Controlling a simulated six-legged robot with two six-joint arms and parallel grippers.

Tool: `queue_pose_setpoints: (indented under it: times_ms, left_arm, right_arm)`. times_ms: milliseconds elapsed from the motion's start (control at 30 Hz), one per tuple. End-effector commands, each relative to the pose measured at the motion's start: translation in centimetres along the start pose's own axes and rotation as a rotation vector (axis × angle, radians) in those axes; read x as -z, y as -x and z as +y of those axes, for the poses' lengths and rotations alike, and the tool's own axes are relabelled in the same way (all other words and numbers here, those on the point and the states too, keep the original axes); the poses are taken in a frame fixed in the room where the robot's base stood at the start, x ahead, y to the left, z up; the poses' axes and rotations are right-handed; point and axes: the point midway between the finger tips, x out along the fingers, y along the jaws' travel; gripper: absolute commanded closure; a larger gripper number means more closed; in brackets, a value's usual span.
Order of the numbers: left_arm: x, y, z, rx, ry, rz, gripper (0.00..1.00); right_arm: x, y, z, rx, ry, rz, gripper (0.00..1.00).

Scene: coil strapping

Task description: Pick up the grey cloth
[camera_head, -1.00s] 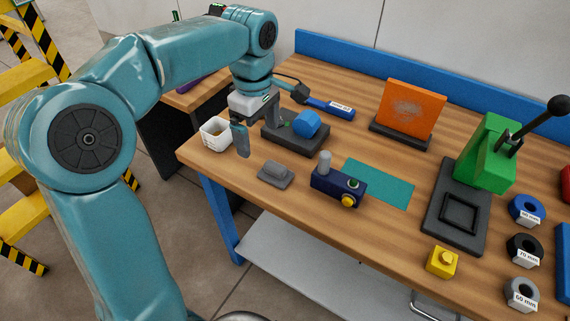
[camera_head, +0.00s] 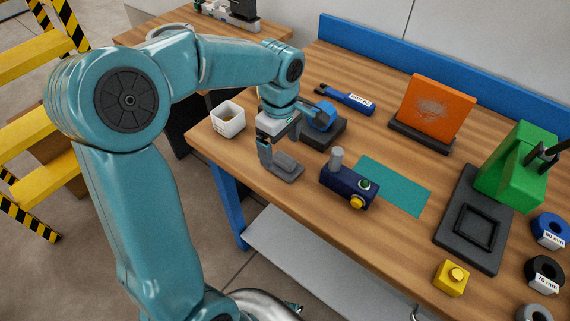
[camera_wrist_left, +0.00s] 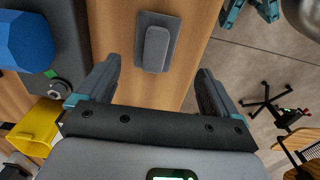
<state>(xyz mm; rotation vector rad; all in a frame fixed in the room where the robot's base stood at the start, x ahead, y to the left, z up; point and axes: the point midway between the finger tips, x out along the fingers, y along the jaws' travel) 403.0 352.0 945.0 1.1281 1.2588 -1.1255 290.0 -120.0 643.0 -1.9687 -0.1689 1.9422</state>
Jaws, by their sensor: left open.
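The grey cloth (camera_head: 288,165) looks like a small grey pad with a raised rounded strip on top. It lies flat near the front edge of the wooden bench. In the wrist view the cloth (camera_wrist_left: 155,43) lies just past the fingertips, centred between them. My left gripper (camera_head: 275,160) is above and beside the cloth, pointing down, and partly covers it in the head view. Its two dark fingers (camera_wrist_left: 156,75) are spread wide with nothing between them. I cannot tell how high they are above the bench.
A white bin (camera_head: 229,121) stands left of the gripper. A dark stand with a blue block (camera_head: 319,116) is close behind. A navy device (camera_head: 348,187) with a grey post stands right of the cloth, beside a teal mat (camera_head: 397,186). The bench's front edge is close.

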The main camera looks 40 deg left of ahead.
Motion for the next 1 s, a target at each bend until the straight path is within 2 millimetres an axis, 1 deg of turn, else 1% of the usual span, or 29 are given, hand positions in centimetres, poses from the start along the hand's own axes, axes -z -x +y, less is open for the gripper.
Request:
queue_pose_setpoints:
  times_ms: [33, 167, 433, 533, 733, 767, 800, 867, 900, 933, 1000]
  left_arm:
    - [0.0, -0.5, 0.0, 0.002, 0.000, 0.000, 0.06]
    - [-0.1, -1.4, 0.2, 0.002, 0.000, -0.001, 0.06]
    - [-0.6, -5.4, 0.8, 0.003, 0.000, -0.001, 0.06]
    - [-0.6, -6.0, 0.9, 0.002, -0.001, 0.000, 0.06]
    - [-0.6, -6.1, 0.9, 0.000, -0.001, 0.000, 0.06]
    - [-0.6, -6.1, 0.9, 0.000, -0.001, 0.000, 0.13]
    - [-0.6, -6.1, 0.9, 0.000, -0.001, 0.000, 0.26]
    - [-0.6, -6.1, 0.9, 0.000, 0.000, 0.000, 0.45]
    - [-0.6, -6.1, 0.9, 0.000, 0.000, 0.000, 0.58]
    - [-0.6, -6.1, 0.9, 0.000, 0.000, 0.000, 0.68]
    - [-0.6, -6.0, 0.9, 0.000, 0.000, 0.000, 0.68]
  right_arm:
    - [0.0, -0.1, 0.0, 0.000, 0.000, 0.000, 0.57]
    - [0.0, -0.1, 0.0, 0.000, 0.000, 0.000, 0.57]
    - [0.0, 0.0, 0.0, 0.000, 0.000, 0.000, 0.57]
    - [0.0, 0.0, 0.0, 0.000, 0.000, 0.000, 0.57]
    - [0.0, 0.0, 0.0, 0.000, 0.000, 0.000, 0.57]
    - [0.0, 0.0, 0.0, 0.000, 0.000, 0.000, 0.57]
    - [0.0, 0.0, 0.0, 0.000, 0.000, 0.000, 0.57]
    - [0.0, 0.0, 0.0, 0.000, 0.000, 0.000, 0.57]
    - [0.0, 0.0, 0.0, 0.000, 0.000, 0.000, 0.57]
    - [0.0, 0.0, 0.0, 0.000, 0.000, 0.000, 0.57]
    - [0.0, 0.0, 0.0, 0.000, 0.000, 0.000, 0.57]
